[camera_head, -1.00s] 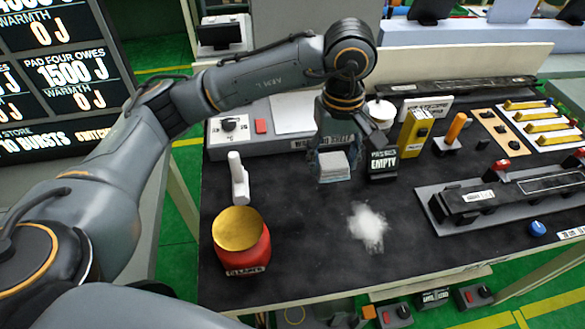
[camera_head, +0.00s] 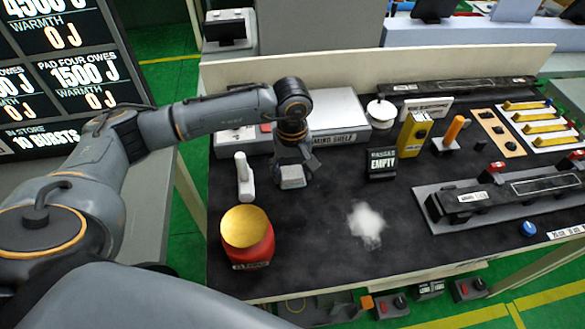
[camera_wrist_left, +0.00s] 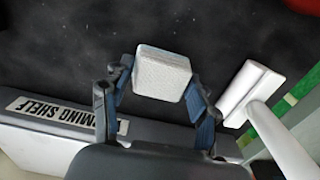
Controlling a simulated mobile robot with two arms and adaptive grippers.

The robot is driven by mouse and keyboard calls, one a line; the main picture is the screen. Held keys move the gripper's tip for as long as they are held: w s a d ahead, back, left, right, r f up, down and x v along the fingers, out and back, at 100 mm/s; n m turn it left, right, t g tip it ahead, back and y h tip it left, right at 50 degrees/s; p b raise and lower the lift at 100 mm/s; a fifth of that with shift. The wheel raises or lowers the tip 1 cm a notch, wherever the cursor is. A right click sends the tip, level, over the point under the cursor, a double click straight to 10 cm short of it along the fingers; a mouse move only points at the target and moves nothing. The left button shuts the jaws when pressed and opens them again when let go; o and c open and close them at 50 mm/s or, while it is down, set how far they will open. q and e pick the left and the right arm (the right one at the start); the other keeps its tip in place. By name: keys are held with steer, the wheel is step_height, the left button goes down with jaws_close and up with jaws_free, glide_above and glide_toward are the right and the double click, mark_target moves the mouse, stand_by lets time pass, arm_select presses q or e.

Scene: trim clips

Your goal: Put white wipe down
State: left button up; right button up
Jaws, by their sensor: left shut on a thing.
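My left gripper (camera_head: 292,176) is shut on the white wipe (camera_head: 293,183), a small pale block. The wipe also shows between the two fingers in the left wrist view (camera_wrist_left: 161,73). Gripper and wipe are over the dark mat, in front of the warming shelf (camera_head: 335,125). I cannot tell whether the wipe touches the mat. My right gripper is not in view.
A red pot with a gold lid (camera_head: 246,236) stands at the front left. A white powdery patch (camera_head: 367,225) lies on the mat (camera_head: 320,260). An "EMPTY" sign block (camera_head: 381,163), a yellow block (camera_head: 412,133) and a grey rail fixture (camera_head: 480,197) stand to the right.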

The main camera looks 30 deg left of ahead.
mark_target(293, 171)
arm_select(q)
steer(key=shift+f, duration=0.1)
steer(key=shift+f+b, duration=0.1)
steer(key=shift+b, duration=0.2)
steer(key=o, duration=1.1)
steer(key=shift+r+p, duration=0.25)
steer(key=shift+p, duration=0.05)
steer(key=shift+r, duration=0.2)
step_height(293, 171, up, 12)
steer(key=b, duration=0.2)
steer(key=shift+f, duration=0.2)
